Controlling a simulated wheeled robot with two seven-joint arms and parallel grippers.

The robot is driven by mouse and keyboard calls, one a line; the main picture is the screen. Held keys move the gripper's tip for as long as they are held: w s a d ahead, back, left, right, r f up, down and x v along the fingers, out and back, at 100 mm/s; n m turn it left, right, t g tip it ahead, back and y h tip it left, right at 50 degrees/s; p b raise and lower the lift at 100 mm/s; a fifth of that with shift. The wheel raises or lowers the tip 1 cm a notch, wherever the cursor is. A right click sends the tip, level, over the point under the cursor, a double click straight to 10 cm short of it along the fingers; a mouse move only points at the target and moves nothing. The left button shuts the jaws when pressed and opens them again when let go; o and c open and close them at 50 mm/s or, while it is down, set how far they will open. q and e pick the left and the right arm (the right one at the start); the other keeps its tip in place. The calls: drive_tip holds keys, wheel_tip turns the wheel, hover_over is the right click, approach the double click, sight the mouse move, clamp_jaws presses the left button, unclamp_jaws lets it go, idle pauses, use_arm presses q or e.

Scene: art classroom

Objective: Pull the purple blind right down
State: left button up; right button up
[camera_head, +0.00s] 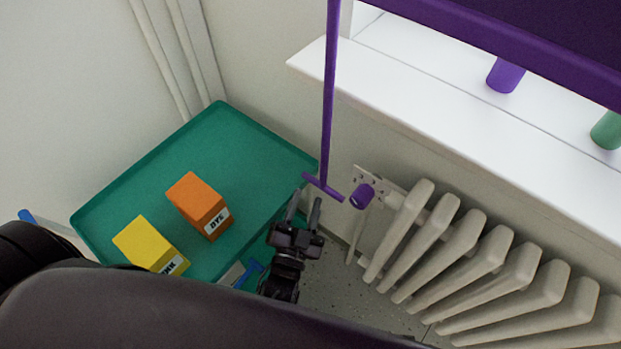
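The purple blind (500,35) hangs across the window at the top right, its lower edge above the white sill. A purple pull rod (329,95) hangs down from above at the left of the window and ends in a short purple crossbar (323,187). My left gripper (306,202) is just below the crossbar in the picture, with its two fingers apart and nothing seen between them. The fingertips look close to the crossbar, but I cannot tell if they touch it. My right gripper is not in view.
A white radiator (465,240) with a purple valve knob (362,196) stands right of the gripper under the white sill (450,110). A green table (245,140) at the left holds an orange box (195,199) and a yellow box (146,241). Purple (504,76) and green (608,130) cylinders stand on the sill.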

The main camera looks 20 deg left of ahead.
sight(311, 177)
use_arm(q)
drive_tip(key=w+n, duration=0.2)
drive_tip(key=n, duration=0.6)
drive_tip(key=w+n, duration=0.2)
drive_tip(key=n, duration=0.6)
drive_tip(key=w+r+n, duration=0.1)
drive_tip(key=w+n, duration=0.1)
drive_tip(key=n, duration=0.6)
drive_tip(key=shift+w+a+r, duration=0.1)
drive_tip(key=shift+w+a, duration=0.05)
drive_tip(key=shift+a, duration=0.2)
clamp_jaws()
